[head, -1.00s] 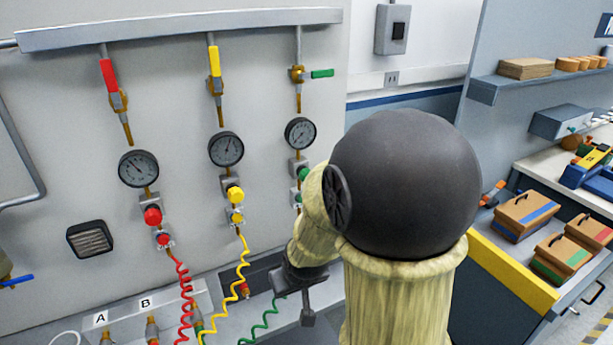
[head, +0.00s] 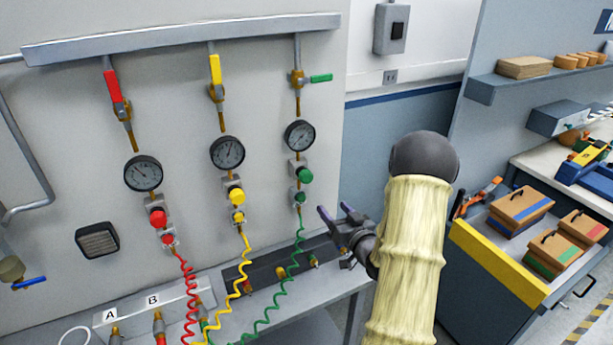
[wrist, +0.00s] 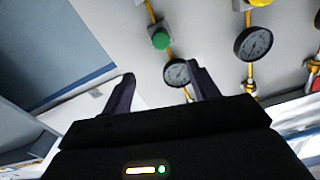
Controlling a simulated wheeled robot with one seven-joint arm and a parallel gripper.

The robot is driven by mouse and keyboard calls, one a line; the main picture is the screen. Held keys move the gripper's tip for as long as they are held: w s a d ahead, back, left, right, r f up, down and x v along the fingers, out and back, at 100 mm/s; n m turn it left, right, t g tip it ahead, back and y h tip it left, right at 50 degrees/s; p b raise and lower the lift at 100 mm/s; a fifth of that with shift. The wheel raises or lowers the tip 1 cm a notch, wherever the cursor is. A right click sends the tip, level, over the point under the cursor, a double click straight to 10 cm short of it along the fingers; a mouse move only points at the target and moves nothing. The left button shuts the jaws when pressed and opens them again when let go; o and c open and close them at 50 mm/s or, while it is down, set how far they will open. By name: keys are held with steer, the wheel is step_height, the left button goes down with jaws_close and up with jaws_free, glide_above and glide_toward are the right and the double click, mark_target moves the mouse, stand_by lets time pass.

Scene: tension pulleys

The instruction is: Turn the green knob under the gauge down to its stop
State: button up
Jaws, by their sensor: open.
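The round green knob (head: 304,175) sits on the wall panel under the green line's gauge (head: 300,135). A smaller green fitting (head: 300,198) is just below it. My gripper (head: 335,209) is open and empty, to the right of and lower than the knob in the picture, apart from it. In the wrist view, the scene appears turned over: the green knob (wrist: 160,39) shows beyond and above the open fingers (wrist: 161,77), with the gauge (wrist: 176,73) below it, partly hidden by a finger. The knob is fully visible in the head view.
Yellow (head: 236,196) and red (head: 158,218) knobs sit left of the green one. A green coiled hose (head: 284,285) hangs below. A dark ledge (head: 325,248) runs under the panel. Drawers with boxes (head: 520,207) stand at right.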

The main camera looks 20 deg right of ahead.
mark_target(308, 180)
stand_by(0.3)
steer(key=w+p, duration=0.2)
steer(key=w, duration=0.3)
steer(key=w+p, duration=0.3)
steer(key=w, duration=0.3)
steer(key=w+p, duration=0.2)
steer(key=w, duration=0.4)
steer(key=shift+w+a, duration=0.25)
steer(key=shift+a, duration=0.1)
steer(key=c, duration=1)
